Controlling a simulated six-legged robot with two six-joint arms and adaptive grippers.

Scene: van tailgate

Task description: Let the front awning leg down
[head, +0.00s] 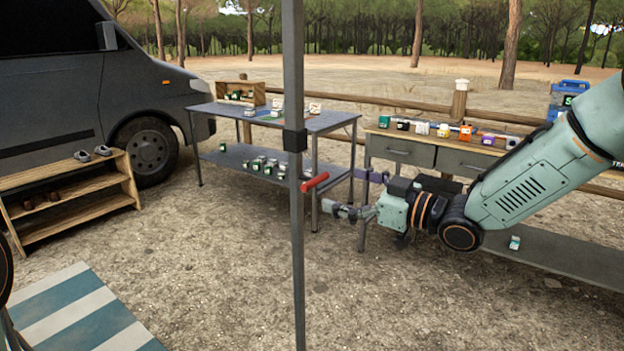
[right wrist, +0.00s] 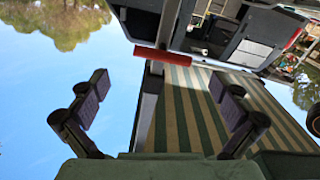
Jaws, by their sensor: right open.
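The awning leg (head: 297,235) is a grey upright pole in the middle of the head view, with a black collar (head: 295,140) around it. A red handle (head: 315,182) sticks out from the leg below the collar. My right gripper (head: 352,194) is open and empty, just to the right of the handle and apart from it. In the right wrist view, the red handle (right wrist: 162,56) lies across the gap between the open fingers, beyond their tips. The leg (right wrist: 150,100) shows behind it. My left gripper is not in view.
A workbench (head: 400,158) with small coloured items stands behind my right arm. A folding table (head: 335,122) stands behind the leg, a shoe rack (head: 75,205) and van (head: 60,100) at left. A striped mat (head: 75,310) lies front left. Gravel around the leg is clear.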

